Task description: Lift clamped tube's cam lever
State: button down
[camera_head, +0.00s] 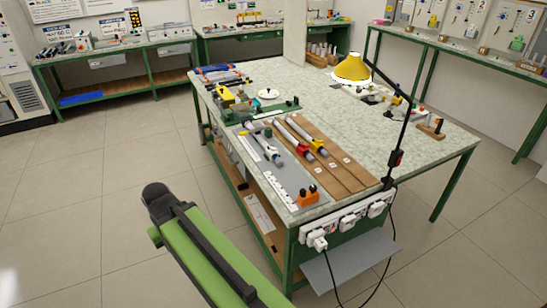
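Several pale rod-like tubes lie at a slant on the near half of the green-framed workbench (425,155). One grey-white tube (262,144) lies on the left, beside a pale strip. Two more lie on brown boards to the right: one tube (291,134) has a red part (316,145) near its lower end, and another tube (304,132) has a yellow part close by. These are too small to tell which part is a cam lever or whether it is raised. My green arm (215,262) rises in front of the bench, apart from it. My gripper does not show.
An orange block (308,198) sits at the near edge. Power strips (347,221) with cables hang on the bench end. Floor left of the bench is clear.

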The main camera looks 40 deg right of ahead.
aim_at(270, 153)
jog(key=z, duration=0.1)
jog(key=i, duration=0.95)
jog(key=u, duration=0.05)
